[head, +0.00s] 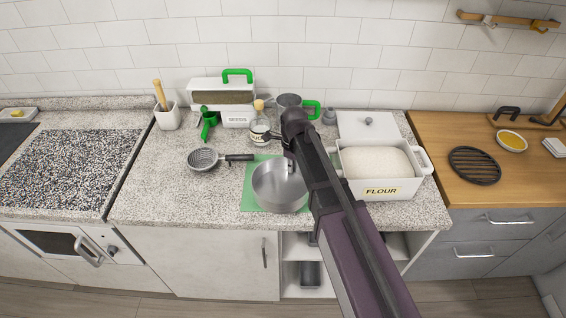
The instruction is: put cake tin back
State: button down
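A round, shiny metal tin (272,196), which looks like the cake tin, stands upright on a green mat (247,203) on the counter. It seems empty, and my arm covers part of its right side. My arm reaches in from the lower right. My gripper (291,163) points down at the tin's back rim, mostly behind my own arm. Its fingers are too small and hidden to show whether they are open or touch the rim.
A white flour bin (381,188) stands close right of my arm, its lid (367,124) behind. A jar (259,132), a metal jug (288,102) and a seeds box (236,118) stand behind. Open shelves (291,275) are below; the front-left counter is clear.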

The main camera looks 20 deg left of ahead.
jog(key=w+a, duration=0.2)
jog(key=w, duration=0.1)
jog(key=w+a, duration=0.1)
jog(key=shift+w+a+f, duration=0.1)
jog(key=shift+w+f, duration=0.15)
jog(key=shift+w+a, duration=0.25)
jog(key=shift+w, duration=0.1)
jog(key=shift+w+a+f+b, duration=0.2)
jog(key=shift+w+f+b, duration=0.05)
jog(key=shift+b, duration=0.2)
jog(key=shift+s+f+b, duration=0.1)
jog(key=shift+f+b, duration=1.5)
jog(key=shift+f, duration=0.1)
jog(key=c, duration=0.8)
grip_release()
jog(key=shift+r, duration=0.2)
